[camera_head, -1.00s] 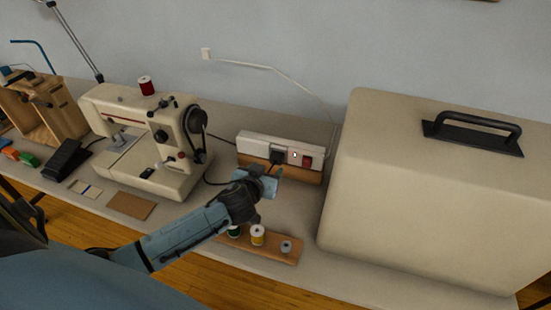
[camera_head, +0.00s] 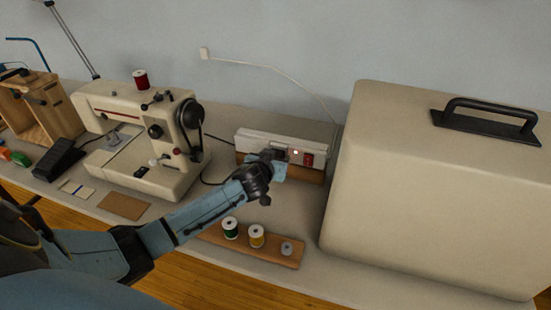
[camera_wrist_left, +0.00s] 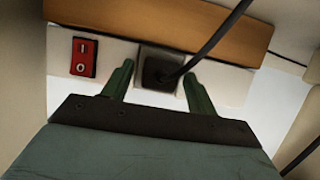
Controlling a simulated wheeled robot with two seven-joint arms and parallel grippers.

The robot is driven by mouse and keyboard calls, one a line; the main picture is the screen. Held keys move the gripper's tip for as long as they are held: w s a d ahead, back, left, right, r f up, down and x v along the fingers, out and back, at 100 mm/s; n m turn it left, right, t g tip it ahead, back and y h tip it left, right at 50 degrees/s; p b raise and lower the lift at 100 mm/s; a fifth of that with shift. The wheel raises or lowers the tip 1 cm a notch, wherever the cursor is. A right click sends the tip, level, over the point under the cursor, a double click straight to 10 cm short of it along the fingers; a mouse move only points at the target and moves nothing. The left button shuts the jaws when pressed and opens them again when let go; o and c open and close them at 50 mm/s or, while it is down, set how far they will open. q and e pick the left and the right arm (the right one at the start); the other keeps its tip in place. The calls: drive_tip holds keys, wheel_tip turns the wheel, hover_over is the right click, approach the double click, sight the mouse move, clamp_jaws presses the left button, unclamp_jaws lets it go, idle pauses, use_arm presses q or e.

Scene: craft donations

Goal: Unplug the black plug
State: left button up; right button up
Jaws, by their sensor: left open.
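The black plug (camera_wrist_left: 160,72) sits in a socket of the white power strip (camera_wrist_left: 118,62), with its black cord running off toward the top right in the left wrist view. My left gripper (camera_wrist_left: 158,88) is open, with one finger on each side of the plug. I cannot tell whether the fingers touch it. In the head view my left gripper (camera_head: 275,163) is in front of the power strip (camera_head: 250,140) and largely hides the plug. My right gripper is not in view.
A cream sewing machine (camera_head: 150,140) stands left of the strip and a large beige case (camera_head: 430,190) stands close on the right. A wooden spool rack (camera_head: 270,252) with thread spools lies in front. A red switch (camera_wrist_left: 83,57) is beside the socket.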

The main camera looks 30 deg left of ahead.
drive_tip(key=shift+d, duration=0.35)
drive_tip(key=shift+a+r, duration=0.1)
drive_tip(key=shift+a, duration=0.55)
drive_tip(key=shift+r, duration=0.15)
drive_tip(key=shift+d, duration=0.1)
